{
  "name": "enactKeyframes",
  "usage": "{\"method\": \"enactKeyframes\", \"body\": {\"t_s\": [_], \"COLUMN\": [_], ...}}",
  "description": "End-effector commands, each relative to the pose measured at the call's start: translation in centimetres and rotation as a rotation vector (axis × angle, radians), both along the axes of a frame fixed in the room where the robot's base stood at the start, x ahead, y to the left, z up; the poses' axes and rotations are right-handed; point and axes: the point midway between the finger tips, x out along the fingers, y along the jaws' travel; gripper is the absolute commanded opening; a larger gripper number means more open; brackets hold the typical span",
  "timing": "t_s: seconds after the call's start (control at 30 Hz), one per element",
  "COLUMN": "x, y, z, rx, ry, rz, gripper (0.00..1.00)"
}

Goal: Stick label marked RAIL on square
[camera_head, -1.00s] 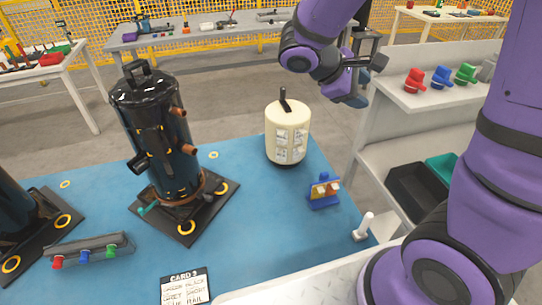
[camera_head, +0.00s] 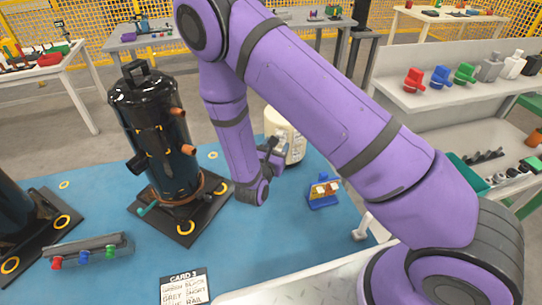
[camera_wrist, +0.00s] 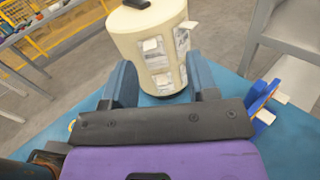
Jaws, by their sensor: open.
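A cream drum (camera_head: 285,137) with a black top knob stands at the back right of the blue mat. In the wrist view the drum (camera_wrist: 138,30) carries several pale printed labels (camera_wrist: 161,52); their words are too small to read, so I cannot tell which says RAIL. My gripper (camera_wrist: 161,76) is open and empty, its two blue-grey fingers spread before the drum's label side. In the head view my gripper (camera_head: 272,152) is partly hidden and in front of the drum. A square to stick on cannot be made out.
A black compressor (camera_head: 160,130) with copper stubs stands on a dark pallet left of my gripper. A small blue stand (camera_head: 322,192) is to the right. CARD 3 (camera_head: 185,287) lies at the front. A white shelf (camera_head: 450,100) holds coloured parts.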

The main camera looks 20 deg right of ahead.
Motion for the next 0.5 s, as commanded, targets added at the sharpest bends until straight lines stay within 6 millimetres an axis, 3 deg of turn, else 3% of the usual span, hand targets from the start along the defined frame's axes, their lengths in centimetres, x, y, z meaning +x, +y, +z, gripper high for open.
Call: {"method": "enactKeyframes", "body": {"t_s": [0.1,0.2,0.5], "x": [-0.2,-0.2,2.2], "y": [1.1,1.5,0.1], "z": [-2.1,-2.9,-3.1], "rx": [-0.029,-0.039,-0.042], "ry": [0.023,0.030,0.032], "rz": [0.072,0.101,0.107], "gripper": [0.53,0.53,0.53]}}
